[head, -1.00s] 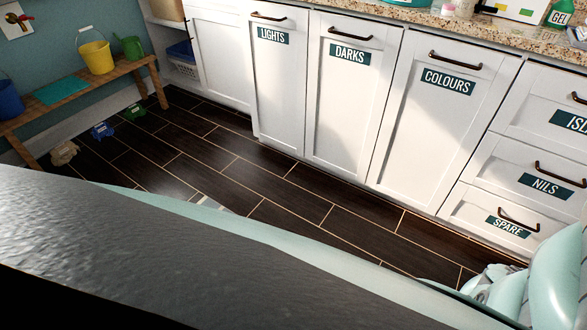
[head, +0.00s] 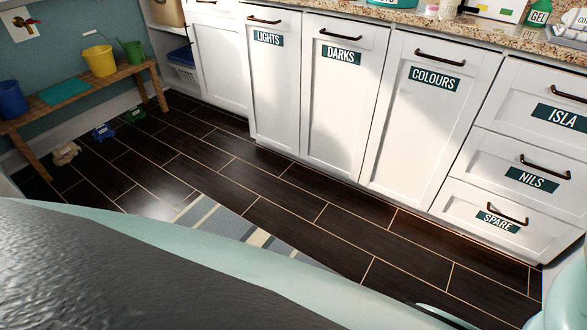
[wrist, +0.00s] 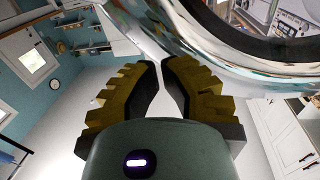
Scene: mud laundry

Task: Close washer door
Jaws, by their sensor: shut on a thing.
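The washer door (wrist: 190,30) shows in the wrist view as a shiny chrome rim with a dark inner ring, across the top and upper right. My gripper (wrist: 163,64) has yellow and black ridged fingers, which are closed together on the near edge of the rim. The fingertips hide the exact contact. The washer body and its opening cannot be made out. The head view shows neither the door nor my gripper.
White cabinets (head: 345,110) under a granite counter (head: 480,35) line the back. A striped rug (head: 215,222) lies on the dark floor, which is otherwise clear before the cabinets.

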